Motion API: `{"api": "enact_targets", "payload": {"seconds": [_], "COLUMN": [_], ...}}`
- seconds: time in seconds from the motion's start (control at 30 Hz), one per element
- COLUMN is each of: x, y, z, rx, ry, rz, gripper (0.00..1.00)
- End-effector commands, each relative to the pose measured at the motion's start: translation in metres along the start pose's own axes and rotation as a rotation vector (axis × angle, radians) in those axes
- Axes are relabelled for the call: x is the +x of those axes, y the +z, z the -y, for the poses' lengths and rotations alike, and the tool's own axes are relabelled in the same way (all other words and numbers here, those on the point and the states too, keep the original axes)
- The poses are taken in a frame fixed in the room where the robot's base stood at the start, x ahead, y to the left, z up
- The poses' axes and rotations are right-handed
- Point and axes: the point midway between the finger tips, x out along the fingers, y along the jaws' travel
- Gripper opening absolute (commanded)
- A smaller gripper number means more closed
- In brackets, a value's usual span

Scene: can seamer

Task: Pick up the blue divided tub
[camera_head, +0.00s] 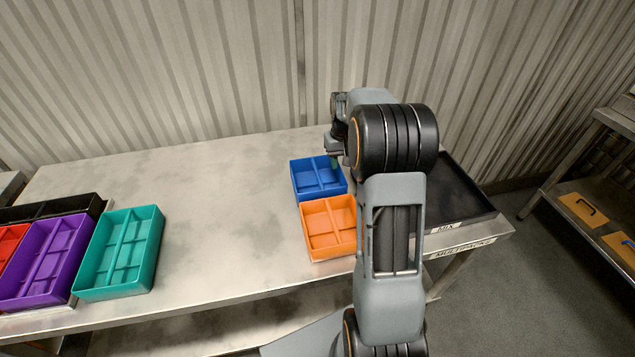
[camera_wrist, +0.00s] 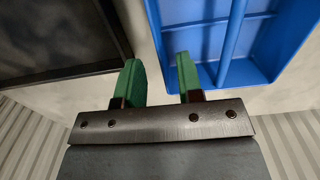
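The blue divided tub (camera_head: 318,178) stands on the metal table near its far right part, just behind an orange divided tub (camera_head: 328,228). In the wrist view the blue tub (camera_wrist: 205,38) fills the upper right. My gripper (camera_wrist: 158,61) is open, with its two green fingers apart. In that view the tub's near-left side wall lies between the fingers, the right finger over the tub's inside and the left finger outside it. Nothing is clamped, and the height above the rim is hard to tell. In the head view my arm mostly hides the gripper.
A black tray (camera_head: 462,200) with a label lies right of the tubs, partly behind my arm. Teal (camera_head: 120,252), purple (camera_head: 42,262) and red tubs stand at the left. The table's middle is clear. A corrugated wall runs behind, and a shelf (camera_head: 590,200) stands right.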

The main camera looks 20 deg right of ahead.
Motion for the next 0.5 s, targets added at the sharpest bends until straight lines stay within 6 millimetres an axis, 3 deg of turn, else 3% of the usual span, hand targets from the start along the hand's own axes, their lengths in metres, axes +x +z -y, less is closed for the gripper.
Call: {"api": "enact_targets", "payload": {"seconds": [0.27,0.5], "x": [0.017,0.049], "y": [0.001,0.002], "z": [0.0,0.0], "rx": [0.0,0.0], "ry": [0.0,0.0], "rz": [0.002,0.002], "gripper": [0.34,0.34]}}
